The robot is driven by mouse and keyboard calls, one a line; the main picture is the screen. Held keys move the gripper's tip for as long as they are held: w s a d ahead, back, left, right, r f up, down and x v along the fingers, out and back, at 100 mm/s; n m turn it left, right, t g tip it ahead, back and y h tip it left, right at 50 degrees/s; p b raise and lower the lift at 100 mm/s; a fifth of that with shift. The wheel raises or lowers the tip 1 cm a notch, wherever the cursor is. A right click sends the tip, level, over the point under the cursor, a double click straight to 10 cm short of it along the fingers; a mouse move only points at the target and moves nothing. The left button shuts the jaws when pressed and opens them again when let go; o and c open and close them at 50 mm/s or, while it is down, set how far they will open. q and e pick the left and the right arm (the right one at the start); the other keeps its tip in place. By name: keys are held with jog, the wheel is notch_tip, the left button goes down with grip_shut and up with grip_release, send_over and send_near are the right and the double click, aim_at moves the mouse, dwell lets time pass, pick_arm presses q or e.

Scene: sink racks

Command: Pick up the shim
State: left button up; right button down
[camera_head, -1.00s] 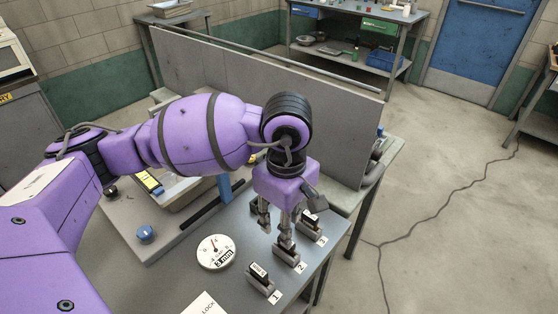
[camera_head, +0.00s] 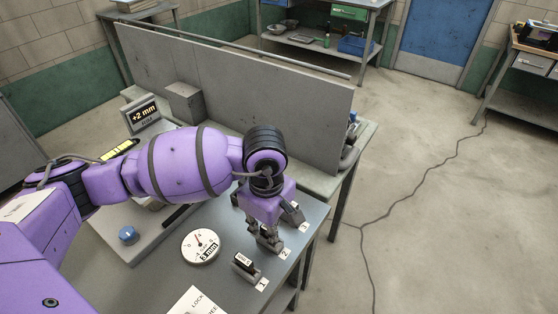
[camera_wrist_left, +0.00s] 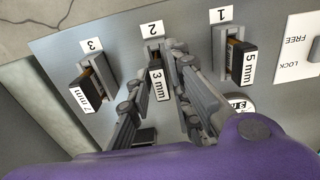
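The shim marked 3 mm (camera_wrist_left: 157,84) sits upright in the slot labelled 2, in the middle of the left wrist view. My left gripper (camera_wrist_left: 158,72) has a finger on each side of it, and the tips look closed against its sides. In the head view my left gripper (camera_head: 263,237) points down at slot 2 and mostly hides that shim. The 5 mm shim (camera_wrist_left: 237,58) stands in slot 1, also seen in the head view (camera_head: 244,261). The 7 mm shim (camera_wrist_left: 88,92) stands in slot 3. My right gripper is out of view.
A round white dial gauge (camera_head: 200,246) lies on the table left of the slots. A blue knob (camera_head: 129,235) and a display reading +2 mm (camera_head: 143,114) are farther left. A grey panel (camera_head: 235,95) stands behind. A LOCK/FREE label (camera_head: 197,302) is at the front.

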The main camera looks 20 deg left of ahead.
pick_arm(q)
jog(key=shift+c, duration=1.2)
grip_shut()
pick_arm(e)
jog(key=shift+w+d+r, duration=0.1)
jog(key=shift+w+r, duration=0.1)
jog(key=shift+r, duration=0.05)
pick_arm(q)
jog(key=shift+r, duration=0.1)
